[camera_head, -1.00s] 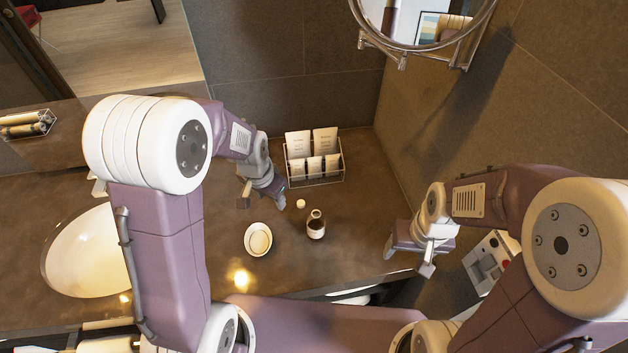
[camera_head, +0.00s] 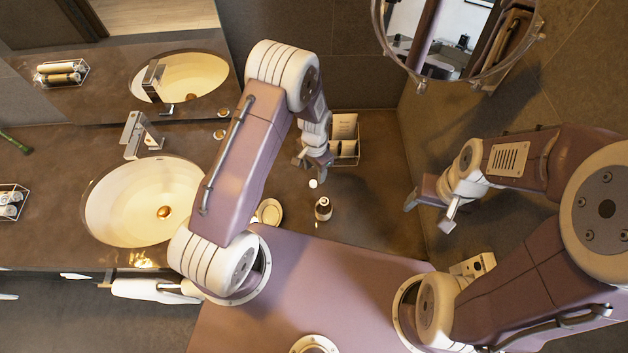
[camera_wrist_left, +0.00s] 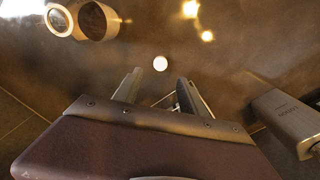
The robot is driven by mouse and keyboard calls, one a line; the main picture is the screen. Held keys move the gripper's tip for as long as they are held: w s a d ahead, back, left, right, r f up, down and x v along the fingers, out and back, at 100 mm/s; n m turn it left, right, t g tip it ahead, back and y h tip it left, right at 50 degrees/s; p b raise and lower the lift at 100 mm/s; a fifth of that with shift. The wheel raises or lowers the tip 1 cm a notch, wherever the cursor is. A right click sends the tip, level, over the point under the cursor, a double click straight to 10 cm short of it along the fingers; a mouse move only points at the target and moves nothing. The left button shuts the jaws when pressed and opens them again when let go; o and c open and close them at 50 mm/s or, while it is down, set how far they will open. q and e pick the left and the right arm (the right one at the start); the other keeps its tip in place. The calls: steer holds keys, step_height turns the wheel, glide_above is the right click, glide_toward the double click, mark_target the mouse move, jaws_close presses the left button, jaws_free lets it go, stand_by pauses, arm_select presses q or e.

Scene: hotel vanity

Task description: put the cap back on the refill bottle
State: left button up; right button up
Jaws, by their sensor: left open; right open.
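The refill bottle (camera_head: 323,208), small and brown with a light label, stands upright on the counter, its mouth bare. The cap (camera_head: 313,184), a small white disc, lies on the counter a little behind the bottle. My left gripper (camera_head: 314,169) is open and empty, low and just behind the cap. In the left wrist view the cap (camera_wrist_left: 160,63) lies just beyond the gap between the open fingers (camera_wrist_left: 157,88); what looks like the bottle (camera_wrist_left: 93,20) is at the upper left. My right gripper (camera_head: 428,211) is open and empty, off to the right.
A wire rack (camera_head: 345,150) of white packets stands close behind my left gripper. A small dish (camera_head: 269,212) sits left of the bottle, partly behind my arm. A basin (camera_head: 140,205) is at left. The counter right of the bottle is clear.

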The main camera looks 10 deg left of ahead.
mark_target(314, 183)
arm_select(q)
steer(key=shift+s+a+f, duration=0.1)
steer(key=shift+s+f, duration=0.1)
steer(key=shift+f, duration=0.05)
steer(key=shift+s, duration=0.2)
steer(key=shift+w+f, duration=0.15)
steer(key=shift+f, duration=0.05)
step_height(314, 183, down, 5)
steer(key=shift+r+p, duration=0.2)
steer(key=shift+p, duration=1.05)
steer(key=shift+f, duration=0.2)
arm_select(e)
steer(key=r, duration=0.3)
steer(key=shift+s, duration=0.3)
arm_select(q)
jaws_close()
arm_select(e)
steer(key=shift+a, duration=0.1)
